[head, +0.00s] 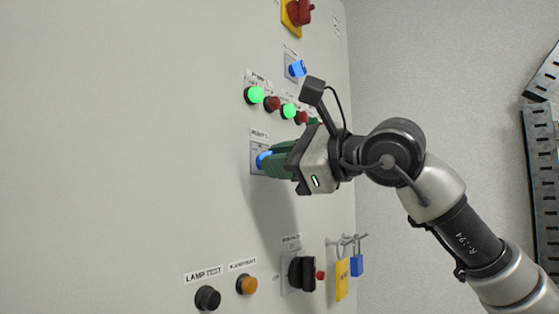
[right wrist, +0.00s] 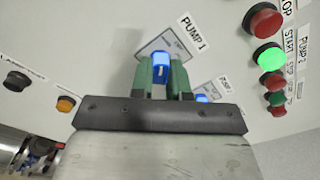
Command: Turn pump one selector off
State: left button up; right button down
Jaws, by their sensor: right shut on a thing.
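The pump one selector is a blue knob (right wrist: 161,69) on a square plate labelled PUMP 1 in the right wrist view. In the head view the knob (head: 263,160) shows only in part, as my right gripper (head: 274,161) covers much of it. The green fingers of my right gripper (right wrist: 161,76) stand on both sides of the knob and are shut on it. The plate's position marks are too small to read. My left gripper is in neither view.
Lit green buttons (head: 254,95) and red buttons sit above the selector. Another blue selector (head: 297,69) and a red-yellow switch (head: 299,11) are higher. Below are a black lamp test button (head: 208,298), an orange button (head: 246,285), a black selector (head: 302,273) and hanging padlocks (head: 342,279).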

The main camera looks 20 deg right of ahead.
jog(key=shift+m+b, duration=3)
jog(key=shift+m, duration=1.3)
jog(key=c, duration=1.1)
grip_release()
